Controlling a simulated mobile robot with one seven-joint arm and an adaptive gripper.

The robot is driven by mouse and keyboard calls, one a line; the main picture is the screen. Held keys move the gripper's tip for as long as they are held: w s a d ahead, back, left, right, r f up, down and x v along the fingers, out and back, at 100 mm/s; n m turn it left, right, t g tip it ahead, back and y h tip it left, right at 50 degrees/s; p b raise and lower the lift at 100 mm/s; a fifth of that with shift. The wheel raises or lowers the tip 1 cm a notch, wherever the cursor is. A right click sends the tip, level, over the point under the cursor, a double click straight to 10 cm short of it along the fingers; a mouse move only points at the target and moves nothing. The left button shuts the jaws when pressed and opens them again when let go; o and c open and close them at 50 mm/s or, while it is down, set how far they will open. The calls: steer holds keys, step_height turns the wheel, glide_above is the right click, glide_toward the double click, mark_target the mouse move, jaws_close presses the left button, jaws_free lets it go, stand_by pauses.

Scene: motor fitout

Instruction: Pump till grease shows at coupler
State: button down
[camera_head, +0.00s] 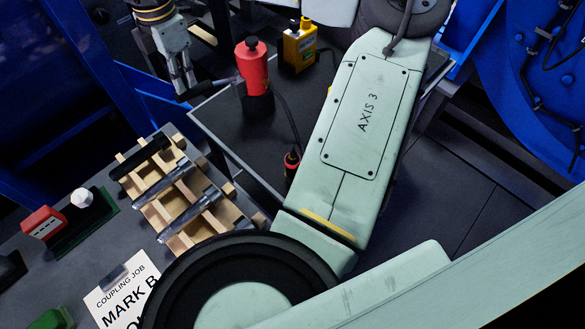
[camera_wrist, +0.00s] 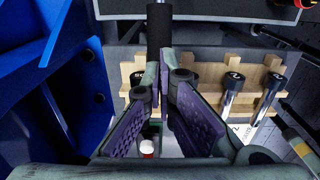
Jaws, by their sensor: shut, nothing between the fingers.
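The red grease pump (camera_head: 253,68) stands on the dark table in the head view. A dark lever (camera_head: 212,85) sticks out from it to the left. A black hose runs from the pump to a small red-and-black end piece (camera_head: 292,162), which may be the coupler; I cannot make out grease on it. My gripper (camera_head: 186,90) is at the lever's outer end, shut and empty. In the wrist view a black cylindrical grip (camera_wrist: 160,24) rises just beyond my shut fingertips (camera_wrist: 164,75). I cannot tell whether they touch it.
A yellow device (camera_head: 299,46) stands beyond the pump. A wooden rack (camera_head: 150,208) holds several metal shafts at left, near a job card (camera_head: 122,292). Blue metal structure (camera_wrist: 50,70) stands close beside my gripper.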

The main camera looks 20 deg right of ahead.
mark_target(188, 89)
steer(key=shift+d+f+b, duration=0.1)
steer(key=shift+f+b, duration=1)
steer(key=shift+f, duration=0.45)
steer(key=shift+r+p, duration=1.4)
steer(key=shift+r, duration=1.2)
step_height(188, 89, up, 5)
steer(key=p, duration=0.2)
steer(key=shift+p, duration=0.35)
